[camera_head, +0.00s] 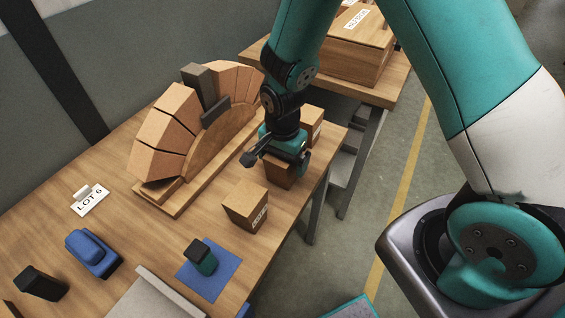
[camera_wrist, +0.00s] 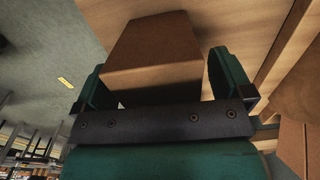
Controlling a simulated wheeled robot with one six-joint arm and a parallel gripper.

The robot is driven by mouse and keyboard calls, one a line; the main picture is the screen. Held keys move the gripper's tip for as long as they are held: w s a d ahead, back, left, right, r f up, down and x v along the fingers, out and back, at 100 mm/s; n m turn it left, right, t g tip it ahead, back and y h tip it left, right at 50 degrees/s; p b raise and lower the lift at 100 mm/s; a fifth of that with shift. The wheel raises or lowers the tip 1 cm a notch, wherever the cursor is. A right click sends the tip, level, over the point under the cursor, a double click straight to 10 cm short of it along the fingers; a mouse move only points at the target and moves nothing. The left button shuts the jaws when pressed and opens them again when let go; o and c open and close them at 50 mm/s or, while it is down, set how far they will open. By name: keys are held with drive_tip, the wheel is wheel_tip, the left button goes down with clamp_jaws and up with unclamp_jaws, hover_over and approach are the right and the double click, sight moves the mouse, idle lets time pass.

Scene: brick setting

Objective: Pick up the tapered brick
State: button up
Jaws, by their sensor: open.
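In the head view, several tan bricks stand on the wooden table: one in front (camera_head: 246,206) with a label, one (camera_head: 279,171) under my gripper, and one (camera_head: 312,124) behind it. My gripper (camera_head: 283,158) is over the middle brick and partly hides it. In the wrist view, a brown brick (camera_wrist: 152,48) that narrows toward its far end lies between the two open fingers of my gripper (camera_wrist: 160,85). A gap shows beside the right finger; whether the left finger touches the brick I cannot tell.
An arch of tan bricks (camera_head: 165,127) on a wooden form stands left of my gripper. A blue mat (camera_head: 221,284) with a dark green object (camera_head: 200,257), a blue object (camera_head: 92,253) and a LOT 6 card (camera_head: 90,200) lie nearer. A second table with a box (camera_head: 357,48) stands behind.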

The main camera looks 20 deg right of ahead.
drive_tip(key=shift+f, duration=0.6)
drive_tip(key=c, duration=1)
drive_tip(key=shift+c, duration=0.9)
drive_tip(key=shift+r, duration=0.15)
